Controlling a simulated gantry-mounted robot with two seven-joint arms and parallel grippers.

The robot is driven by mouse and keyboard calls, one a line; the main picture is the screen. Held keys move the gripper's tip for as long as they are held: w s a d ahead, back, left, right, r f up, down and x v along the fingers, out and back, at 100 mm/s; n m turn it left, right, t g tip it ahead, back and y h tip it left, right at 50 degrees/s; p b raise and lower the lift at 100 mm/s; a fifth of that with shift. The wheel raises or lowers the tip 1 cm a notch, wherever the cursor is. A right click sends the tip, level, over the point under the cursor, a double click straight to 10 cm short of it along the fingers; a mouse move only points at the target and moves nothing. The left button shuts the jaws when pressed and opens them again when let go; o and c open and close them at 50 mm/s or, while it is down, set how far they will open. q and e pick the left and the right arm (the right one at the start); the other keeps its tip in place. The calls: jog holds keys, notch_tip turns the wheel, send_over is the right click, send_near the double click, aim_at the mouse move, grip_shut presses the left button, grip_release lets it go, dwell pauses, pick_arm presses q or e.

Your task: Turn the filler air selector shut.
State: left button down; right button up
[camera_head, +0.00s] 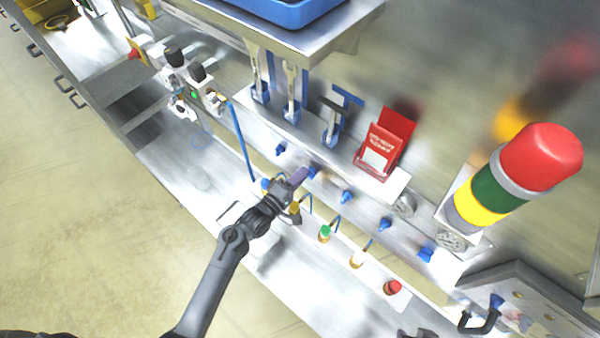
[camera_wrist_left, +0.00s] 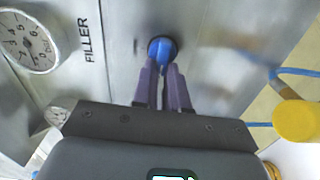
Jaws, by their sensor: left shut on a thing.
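The filler air selector is a small blue knob (camera_head: 312,173) on the steel panel, in a row of several similar blue knobs. In the left wrist view the blue knob (camera_wrist_left: 162,47) sits beside the word FILLER and a round dial gauge (camera_wrist_left: 27,42). My left gripper (camera_head: 300,177) reaches it from the front, and its purple fingers (camera_wrist_left: 163,75) are closed on the knob's sides. The fingers hide part of the knob, so I cannot tell which way it points. My right gripper is not in view.
Below the knobs stand coloured buttons, one green (camera_head: 325,233) and one red (camera_head: 393,287), with blue hoses near them. A yellow cap (camera_wrist_left: 297,121) is close right of my fingers. A red holder (camera_head: 381,152) and a stack light (camera_head: 512,180) stand to the right.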

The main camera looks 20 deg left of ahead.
pick_arm(q)
jog(key=shift+f+n, duration=0.1)
jog(key=shift+n, duration=0.2)
dwell(0.4)
jog(key=c, duration=1.2)
grip_release()
jog(key=shift+o, duration=0.2)
jog(key=b+v, duration=0.1)
jog(key=v, duration=0.9)
jog(key=shift+s+a, duration=0.15)
jog(key=shift+s, duration=0.2)
